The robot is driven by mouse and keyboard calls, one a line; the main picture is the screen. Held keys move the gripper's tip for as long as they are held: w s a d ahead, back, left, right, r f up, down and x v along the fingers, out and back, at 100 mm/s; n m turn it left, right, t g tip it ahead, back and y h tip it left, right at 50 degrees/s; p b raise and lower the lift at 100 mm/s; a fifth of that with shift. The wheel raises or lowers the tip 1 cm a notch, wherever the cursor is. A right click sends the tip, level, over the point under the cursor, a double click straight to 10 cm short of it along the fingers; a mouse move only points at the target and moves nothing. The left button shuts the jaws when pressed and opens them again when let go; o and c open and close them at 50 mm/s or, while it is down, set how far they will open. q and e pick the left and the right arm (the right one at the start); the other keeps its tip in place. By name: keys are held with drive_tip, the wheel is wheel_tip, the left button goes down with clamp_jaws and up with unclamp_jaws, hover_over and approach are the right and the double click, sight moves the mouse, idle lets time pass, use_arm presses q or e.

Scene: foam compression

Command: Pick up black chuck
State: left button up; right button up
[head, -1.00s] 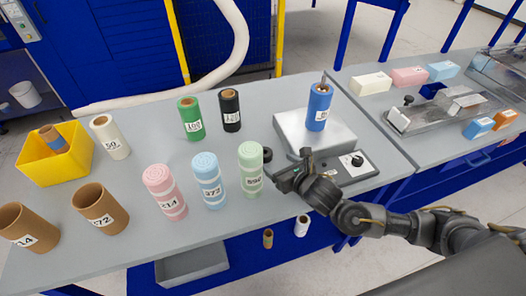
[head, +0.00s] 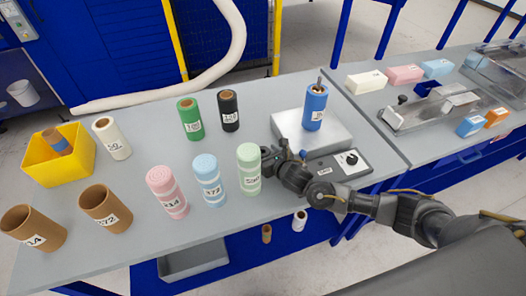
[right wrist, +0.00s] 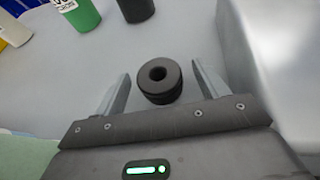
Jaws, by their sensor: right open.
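The black chuck (right wrist: 160,78) is a short, round, dark piece with a hole in its top. In the right wrist view it stands on the grey table between the two fingertips of my right gripper (right wrist: 160,92), with a gap on each side. The gripper is open and holds nothing. In the head view my right gripper (head: 272,160) is low over the table, just right of the light green roll (head: 249,170), and largely hides the chuck. My left gripper is not in view.
A metal-topped machine (head: 337,132) bearing a blue roll (head: 315,108) stands close on the right. Green (head: 189,119) and black (head: 229,111) rolls stand behind. Light blue (head: 208,181) and pink (head: 167,193) rolls stand left. Bare table (head: 130,165) lies further left.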

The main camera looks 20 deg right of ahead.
drive_tip(key=shift+w+a+f, duration=0.15)
drive_tip(key=shift+w+f, duration=0.05)
drive_tip(key=shift+w, duration=0.2)
drive_tip(key=c, duration=1.1)
drive_tip(key=shift+r, duration=0.1)
wheel_tip(320, 180, up, 18)
drive_tip(key=shift+b, duration=0.35)
